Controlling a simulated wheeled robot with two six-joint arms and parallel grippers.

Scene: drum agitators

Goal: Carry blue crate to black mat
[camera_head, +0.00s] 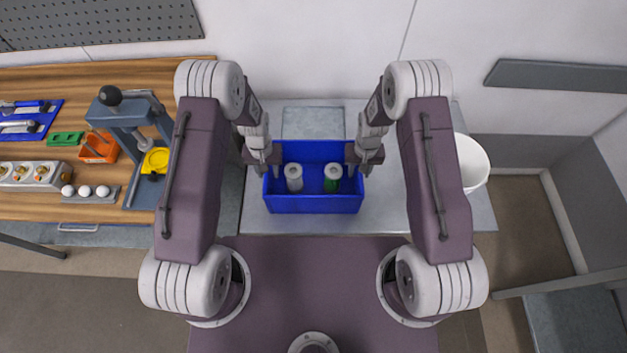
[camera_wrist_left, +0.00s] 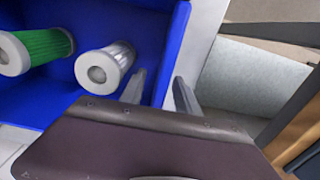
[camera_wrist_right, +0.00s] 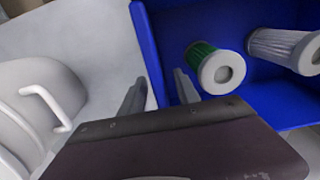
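The blue crate (camera_head: 313,204) stands on the light grey table in front of me, with a white-grey cylinder (camera_head: 294,178) and a green cylinder with a white cap (camera_head: 332,178) upright inside. My left gripper (camera_head: 268,170) is at the crate's left wall; in the left wrist view, its fingers (camera_wrist_left: 160,90) straddle that wall, one inside and one outside, with a gap. My right gripper (camera_head: 358,170) is at the right wall; in the right wrist view, its fingers (camera_wrist_right: 160,92) straddle that wall likewise, apart. I cannot make out a clearly black mat.
A grey flat panel (camera_head: 313,122) lies behind the crate. A white bucket (camera_head: 471,161) stands at the table's right side. A wooden bench (camera_head: 40,209) on the left bears a press (camera_head: 128,120), an orange bin (camera_head: 98,148) and small parts. Another grey surface (camera_head: 580,325) shows at lower right.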

